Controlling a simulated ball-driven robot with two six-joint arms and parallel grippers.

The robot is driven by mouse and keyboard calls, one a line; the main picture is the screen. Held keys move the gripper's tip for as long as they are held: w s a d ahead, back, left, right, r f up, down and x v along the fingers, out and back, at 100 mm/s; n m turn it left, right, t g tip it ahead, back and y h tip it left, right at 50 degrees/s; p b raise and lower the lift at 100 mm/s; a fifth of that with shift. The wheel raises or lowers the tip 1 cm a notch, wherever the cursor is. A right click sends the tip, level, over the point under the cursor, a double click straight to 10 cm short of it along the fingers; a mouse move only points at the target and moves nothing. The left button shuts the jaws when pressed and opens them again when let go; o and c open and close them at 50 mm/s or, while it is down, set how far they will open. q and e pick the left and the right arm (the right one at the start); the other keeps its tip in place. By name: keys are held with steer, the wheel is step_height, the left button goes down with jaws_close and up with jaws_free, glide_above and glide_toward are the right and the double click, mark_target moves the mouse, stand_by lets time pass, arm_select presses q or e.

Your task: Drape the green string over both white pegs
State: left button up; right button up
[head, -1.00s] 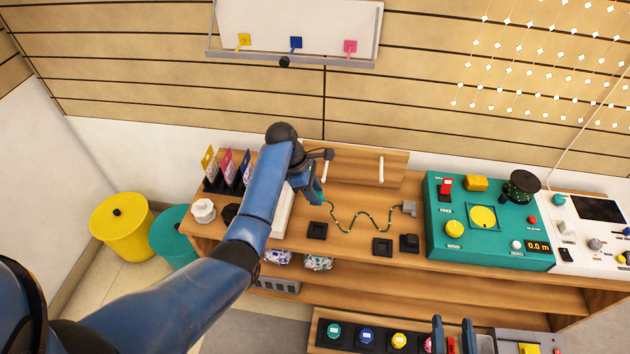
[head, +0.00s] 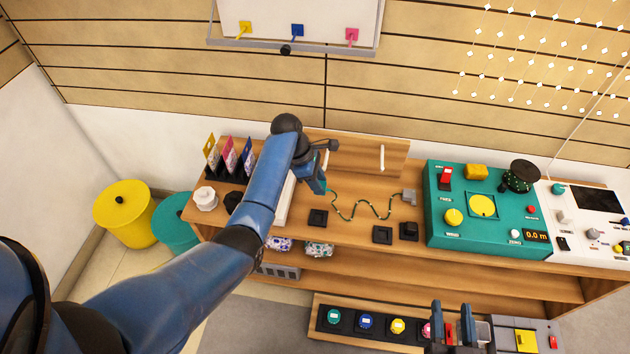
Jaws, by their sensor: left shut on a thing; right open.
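The green string (head: 362,212) lies in a wavy line on the wooden bench, its right end at a small grey block (head: 409,197). My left gripper (head: 323,190) is shut on the string's left end, low over the bench; my arm partly hides the grip. One white peg (head: 382,158) stands on the wooden board behind the string. The other white peg (head: 325,160) shows just behind my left gripper and is partly hidden. The string is apart from the right-hand peg. My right gripper (head: 453,322) is open and empty at the bottom edge, over the lower front shelf.
Black square blocks (head: 382,235) sit in front of the string. A teal control panel (head: 440,235) stands to the right. Coloured cards (head: 229,158) and a white knob (head: 205,198) are at the left. The wooden board (head: 355,150) backs the pegs.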

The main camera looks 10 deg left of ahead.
arm_select(q)
steer(key=shift+d+r, duration=0.35)
steer(key=shift+d, duration=0.05)
steer(key=w+d+r+p, duration=0.1)
steer(key=d+r, duration=0.2)
steer(key=d, duration=0.4)
steer(key=w+d+r+p, duration=0.1)
steer(key=d+r, duration=0.3)
steer(key=d, duration=0.4)
steer(key=shift+w+p, duration=0.2)
steer(key=shift+p, duration=0.5)
arm_select(e)
steer(key=shift+r, duration=1.85)
arm_select(q)
steer(key=shift+r, duration=0.1)
arm_select(e)
steer(key=shift+r, duration=0.1)
